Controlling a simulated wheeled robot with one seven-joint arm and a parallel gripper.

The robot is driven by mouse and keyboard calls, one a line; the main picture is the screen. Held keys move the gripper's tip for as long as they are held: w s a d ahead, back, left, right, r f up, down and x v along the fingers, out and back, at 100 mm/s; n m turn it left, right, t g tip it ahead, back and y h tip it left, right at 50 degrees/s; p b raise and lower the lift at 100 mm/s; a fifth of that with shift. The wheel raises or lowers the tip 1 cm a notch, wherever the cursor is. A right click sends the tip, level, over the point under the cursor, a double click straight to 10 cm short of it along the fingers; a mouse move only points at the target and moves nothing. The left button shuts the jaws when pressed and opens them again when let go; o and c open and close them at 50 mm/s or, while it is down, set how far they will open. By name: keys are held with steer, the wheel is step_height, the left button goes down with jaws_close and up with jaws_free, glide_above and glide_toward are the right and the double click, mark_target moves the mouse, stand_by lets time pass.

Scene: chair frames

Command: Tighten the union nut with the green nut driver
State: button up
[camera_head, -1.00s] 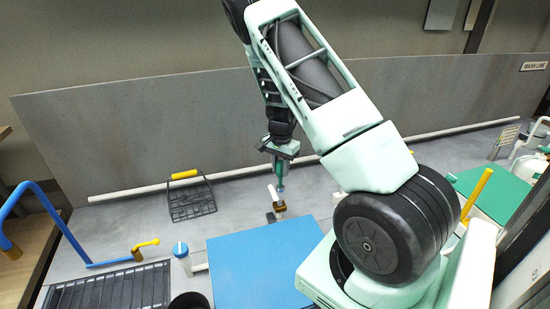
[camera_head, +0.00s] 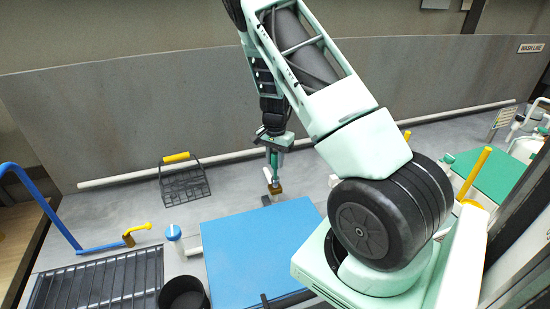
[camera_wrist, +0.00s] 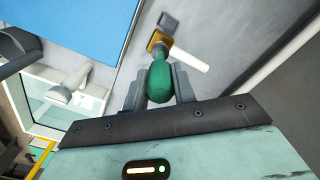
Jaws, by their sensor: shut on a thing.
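My gripper (camera_head: 273,152) is shut on the green nut driver (camera_wrist: 160,80), whose rounded green handle sits between the two grey fingers in the wrist view. The driver also shows below the gripper in the head view (camera_head: 274,164), pointing down. At its far end is a brass union nut (camera_wrist: 158,41) on a fitting with a white pipe stub (camera_wrist: 190,59). In the head view the brass nut (camera_head: 275,188) lies right below the driver's tip. I cannot tell whether the tip is seated on the nut.
A blue mat (camera_head: 235,255) lies just in front of the fitting. A black wire caddy with a yellow handle (camera_head: 183,185), a blue-capped container (camera_head: 173,233), a black cup (camera_head: 184,294) and a dark rack (camera_head: 95,285) stand left. A long white pipe (camera_head: 120,180) runs along the back wall.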

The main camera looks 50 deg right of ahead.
mark_target(275, 154)
stand_by(0.9)
steer(key=shift+f+b, duration=0.7)
steer(key=shift+b, duration=0.1)
steer(key=shift+f, duration=0.1)
steer(key=shift+m, duration=0.4)
steer(key=shift+r+p, duration=1.65)
steer(key=shift+r, duration=0.7)
